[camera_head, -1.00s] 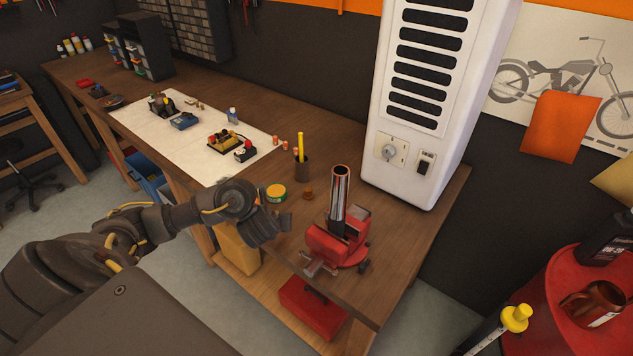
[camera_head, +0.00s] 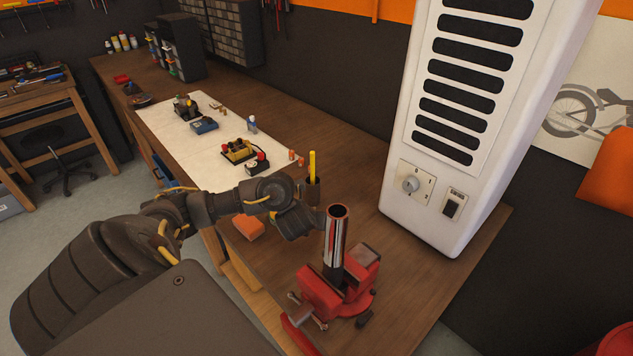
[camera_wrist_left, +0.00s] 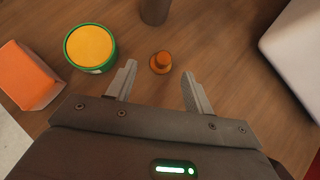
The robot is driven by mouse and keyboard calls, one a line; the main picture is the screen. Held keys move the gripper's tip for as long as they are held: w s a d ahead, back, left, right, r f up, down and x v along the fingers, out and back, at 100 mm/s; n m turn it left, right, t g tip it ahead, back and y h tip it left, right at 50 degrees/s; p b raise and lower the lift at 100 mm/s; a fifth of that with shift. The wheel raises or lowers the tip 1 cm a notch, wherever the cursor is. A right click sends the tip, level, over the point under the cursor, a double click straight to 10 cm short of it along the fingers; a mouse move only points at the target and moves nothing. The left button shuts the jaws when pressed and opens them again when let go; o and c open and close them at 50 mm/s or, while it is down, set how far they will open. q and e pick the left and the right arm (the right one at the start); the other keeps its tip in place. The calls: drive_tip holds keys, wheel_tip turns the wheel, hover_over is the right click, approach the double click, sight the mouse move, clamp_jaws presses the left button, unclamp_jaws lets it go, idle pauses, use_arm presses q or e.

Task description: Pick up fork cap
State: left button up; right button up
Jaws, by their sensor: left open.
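The fork cap looks to be the small copper-orange round cap with a raised knob (camera_wrist_left: 160,63). It stands on the wooden bench in the left wrist view, just ahead of the gap between my fingertips. My left gripper (camera_wrist_left: 158,82) is open and empty, with one finger on each side of that gap. In the head view my left gripper (camera_head: 316,218) is over the bench, left of the chrome fork tube (camera_head: 336,238), and the cap is hidden there. The tube stands upright in the red vise (camera_head: 325,292). My right gripper is not in view.
A green tin with a yellow lid (camera_wrist_left: 91,47) and an orange box (camera_wrist_left: 28,76) stand left of the cap. A dark cup (camera_wrist_left: 155,9) is beyond it. A white cabinet (camera_head: 430,190) stands on the right. Bare wood surrounds the cap.

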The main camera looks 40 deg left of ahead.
use_arm(q)
drive_tip(key=shift+b+x, duration=0.45)
drive_tip(key=shift+x, duration=0.65)
drive_tip(key=shift+f, duration=0.15)
drive_tip(key=b+x, duration=0.3)
drive_tip(key=x, duration=0.1)
drive_tip(key=shift+w+d+f+b, duration=0.1)
drive_tip(key=shift+w+f+b, duration=0.15)
drive_tip(key=shift+w+b, duration=0.15)
drive_tip(key=shift+r, duration=0.1)
clamp_jaws()
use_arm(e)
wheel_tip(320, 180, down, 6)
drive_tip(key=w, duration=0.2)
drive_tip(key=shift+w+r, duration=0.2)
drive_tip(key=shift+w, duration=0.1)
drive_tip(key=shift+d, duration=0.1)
